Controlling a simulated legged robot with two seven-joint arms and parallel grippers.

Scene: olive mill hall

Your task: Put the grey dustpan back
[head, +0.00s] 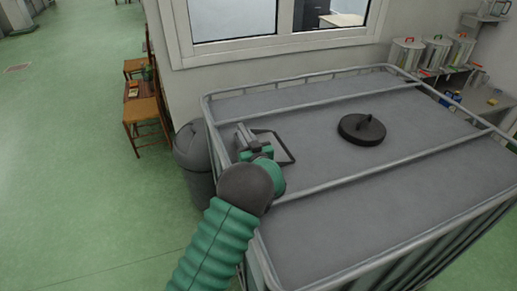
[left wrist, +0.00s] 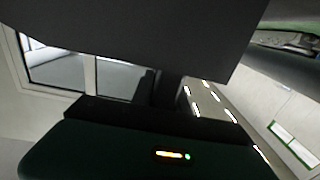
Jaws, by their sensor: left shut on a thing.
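The grey dustpan (head: 277,145), a flat shape with a dark rim, shows just beyond my left gripper (head: 252,143) in the head view. The gripper is shut on it over the near left part of the caged tank (head: 330,165). I cannot tell whether the pan touches the tank top. In the left wrist view, a broad dark grey surface, which looks like the dustpan (left wrist: 140,35), fills the top above the dark gripper body. The gripper and wrist hide part of the dustpan. My right gripper is in neither view.
A round black lid (head: 362,129) sits on the tank top, and metal rails run around and across it. A grey bin (head: 193,150) stands left of the tank, with wooden chairs (head: 145,110) behind. Several canisters (head: 436,52) stand at the back right. Green floor at left is clear.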

